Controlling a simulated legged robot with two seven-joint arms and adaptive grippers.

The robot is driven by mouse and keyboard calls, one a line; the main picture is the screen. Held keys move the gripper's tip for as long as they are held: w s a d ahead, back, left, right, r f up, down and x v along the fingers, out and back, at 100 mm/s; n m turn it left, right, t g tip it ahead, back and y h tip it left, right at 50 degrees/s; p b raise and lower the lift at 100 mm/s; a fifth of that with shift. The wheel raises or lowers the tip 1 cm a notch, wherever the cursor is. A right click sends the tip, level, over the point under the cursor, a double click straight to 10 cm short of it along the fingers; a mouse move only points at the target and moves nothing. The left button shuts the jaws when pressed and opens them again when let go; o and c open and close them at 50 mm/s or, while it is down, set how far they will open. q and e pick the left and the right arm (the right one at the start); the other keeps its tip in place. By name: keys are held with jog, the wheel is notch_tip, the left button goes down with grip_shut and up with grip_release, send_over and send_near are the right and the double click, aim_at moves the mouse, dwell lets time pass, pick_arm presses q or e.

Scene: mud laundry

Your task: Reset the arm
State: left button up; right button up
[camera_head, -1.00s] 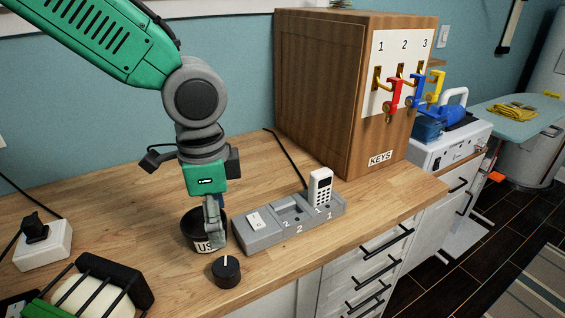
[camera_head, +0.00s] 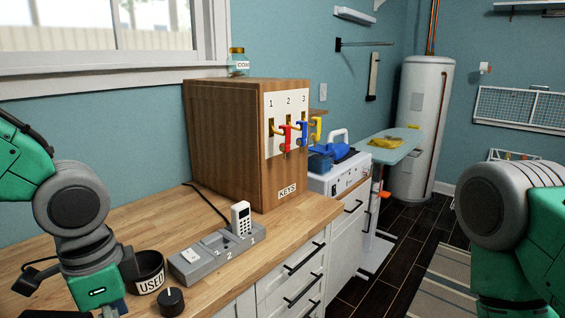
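My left arm (camera_head: 75,225) comes in from the left and hangs down over the wooden counter (camera_head: 130,215). A dark cup marked "USED" (camera_head: 150,287) stands just right of this arm. My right arm (camera_head: 515,225) shows at the right edge, over the floor side. Its gripper is out of the picture.
A grey dock (camera_head: 200,258) holds a white handset (camera_head: 242,216). A black knob (camera_head: 171,301) sits near the counter edge. The wooden key box (camera_head: 226,150) stands behind, with red, blue and yellow keys.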

pick_arm(q)
jog(key=s+d+f+n+g+h+b, duration=0.1)
jog(key=s+f+n+b, duration=0.2)
jog(key=f, duration=0.9)
jog(key=s+d+f+n+h, duration=0.1)
jog(key=s+f+n, duration=0.35)
jog(key=f, duration=0.75)
jog(key=s+a+f+n+y+b, duration=0.1)
jog(key=s+a+f, duration=0.2)
jog(key=s+f, duration=0.1)
jog(key=s+a+f+n+t+y+b, duration=0.1)
jog(key=s+a+f+n, duration=0.1)
jog(key=s+a+f, duration=0.2)
notch_tip(320, 180, down, 3)
jog(key=shift+f+t, duration=0.1)
jog(key=shift+t, duration=0.2)
pick_arm(e)
jog(key=f, duration=0.5)
jog(key=shift+w+d+f, duration=0.1)
jog(key=shift+w+f, duration=0.05)
jog(key=shift+w, duration=0.2)
